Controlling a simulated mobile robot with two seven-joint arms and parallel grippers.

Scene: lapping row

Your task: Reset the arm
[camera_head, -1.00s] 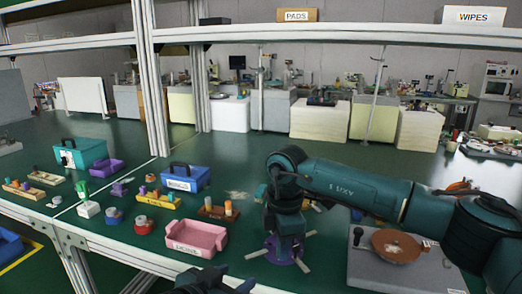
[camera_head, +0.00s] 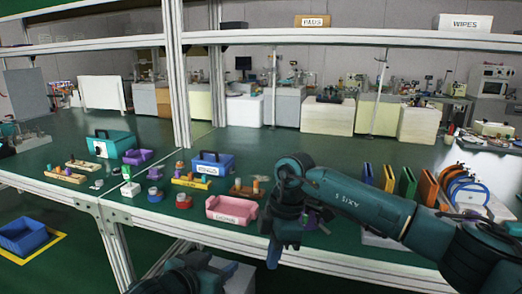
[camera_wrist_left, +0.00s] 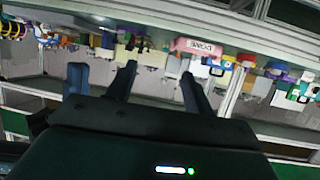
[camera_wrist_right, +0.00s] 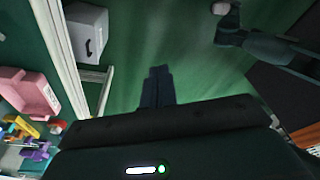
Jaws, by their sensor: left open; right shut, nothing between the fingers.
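My right arm comes in from the right in the head view, bent at the elbow. Its gripper (camera_head: 274,262) points down at the front edge of the bench. In the right wrist view its fingers (camera_wrist_right: 157,78) are together and empty, with green floor behind them. My left gripper (camera_head: 190,268) is low at the bottom of the head view, in front of the bench and only partly in frame. In the left wrist view its two fingers (camera_wrist_left: 160,78) stand apart with nothing between them.
The green bench (camera_head: 330,262) holds a pink bin (camera_head: 232,210), a blue toolbox (camera_head: 213,164), a teal toolbox (camera_head: 112,144) and several small parts. A blue bin (camera_head: 24,235) sits on the floor at left.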

